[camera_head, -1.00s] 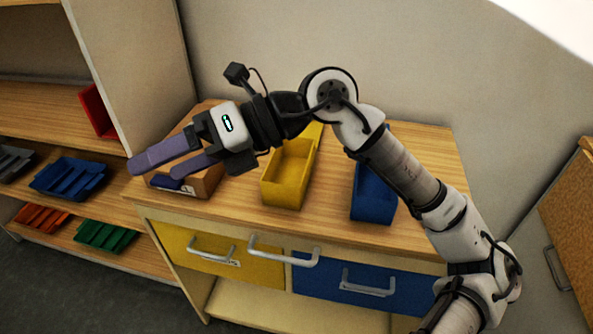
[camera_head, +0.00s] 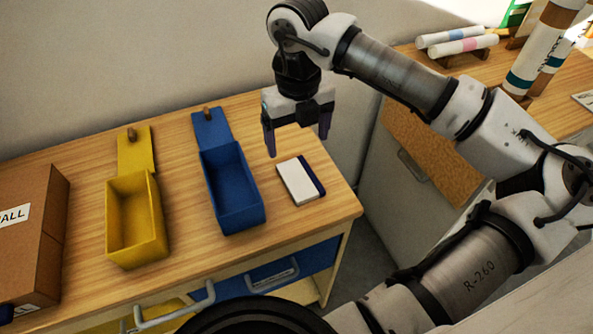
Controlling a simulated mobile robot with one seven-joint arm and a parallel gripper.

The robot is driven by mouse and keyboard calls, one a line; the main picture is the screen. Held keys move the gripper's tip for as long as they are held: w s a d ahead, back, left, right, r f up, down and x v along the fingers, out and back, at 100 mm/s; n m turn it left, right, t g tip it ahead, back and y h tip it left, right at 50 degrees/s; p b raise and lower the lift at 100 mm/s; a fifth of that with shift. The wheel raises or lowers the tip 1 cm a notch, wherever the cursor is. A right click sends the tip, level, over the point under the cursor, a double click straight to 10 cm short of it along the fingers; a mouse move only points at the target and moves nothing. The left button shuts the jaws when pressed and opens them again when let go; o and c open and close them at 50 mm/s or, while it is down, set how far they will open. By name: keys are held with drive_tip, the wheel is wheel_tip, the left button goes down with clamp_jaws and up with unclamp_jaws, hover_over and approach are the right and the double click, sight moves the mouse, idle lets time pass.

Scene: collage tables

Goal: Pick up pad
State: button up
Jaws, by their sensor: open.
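A small white pad (camera_head: 297,182) with a dark blue edge lies flat on the wooden table top (camera_head: 186,215), close to its right end. It is just right of the blue bin. My gripper (camera_head: 297,146) points down above the table, over and slightly behind the pad. Its two purple fingers are spread wide with nothing between them. The fingers look apart from the pad, though the exact height gap is hard to judge.
An open blue bin (camera_head: 237,200) and an open yellow bin (camera_head: 136,225) stand left of the pad, lids tipped back. A cardboard box (camera_head: 25,225) is at the far left. A second table (camera_head: 470,75) at the right holds rolled tubes.

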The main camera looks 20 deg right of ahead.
hover_over(298, 175)
drive_tip(key=f, duration=0.4)
drive_tip(key=shift+s+a+f+p, duration=0.1)
drive_tip(key=shift+s+f+p, duration=0.1)
drive_tip(key=shift+s+p, duration=0.1)
drive_tip(key=shift+w+f+p, duration=0.2)
drive_tip(key=shift+f+p, duration=0.4)
drive_tip(key=shift+f, duration=0.9)
drive_tip(key=shift+w+f+p, duration=0.15)
drive_tip(key=shift+f+p, duration=0.4)
drive_tip(key=shift+f, duration=0.95)
drive_tip(key=shift+c, duration=0.5)
drive_tip(key=c, duration=1)
drive_tip(key=shift+r, duration=0.15)
